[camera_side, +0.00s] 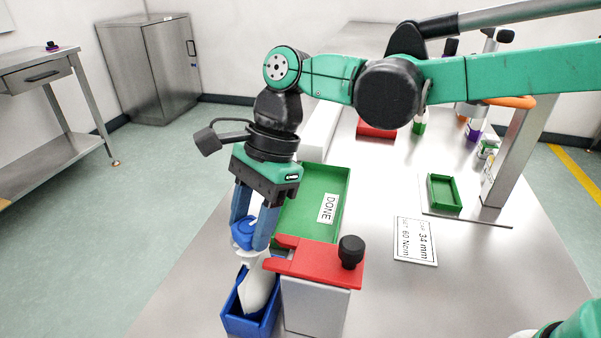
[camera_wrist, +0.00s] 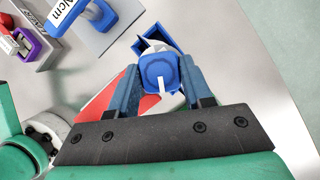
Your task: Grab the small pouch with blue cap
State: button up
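A small white pouch (camera_side: 255,288) with a blue cap (camera_side: 243,234) stands tilted, its lower part inside a blue bin (camera_side: 231,318) at the front of the table. The cap (camera_wrist: 159,71) also shows in the wrist view, between my fingers. My gripper (camera_side: 252,226) points down, with one blue finger on either side of the cap. In the wrist view my gripper's fingers (camera_wrist: 159,78) lie close along both sides of the cap, with no clear gap. I cannot tell whether they press on it. The pouch's lower end is hidden by the bin wall.
A red forked plate (camera_side: 318,262) with a black knob (camera_side: 351,251) stands on a grey block right beside the pouch. A green tray marked DONE (camera_side: 342,185) lies behind. A label card (camera_side: 415,241) and a small green tray (camera_side: 445,207) are to the right.

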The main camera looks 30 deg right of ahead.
grip_shut()
jog(key=shift+r, duration=0.15)
notch_tip(320, 180, up, 18)
jog(key=shift+f, duration=0.2)
dwell(0.6)
dwell(0.4)
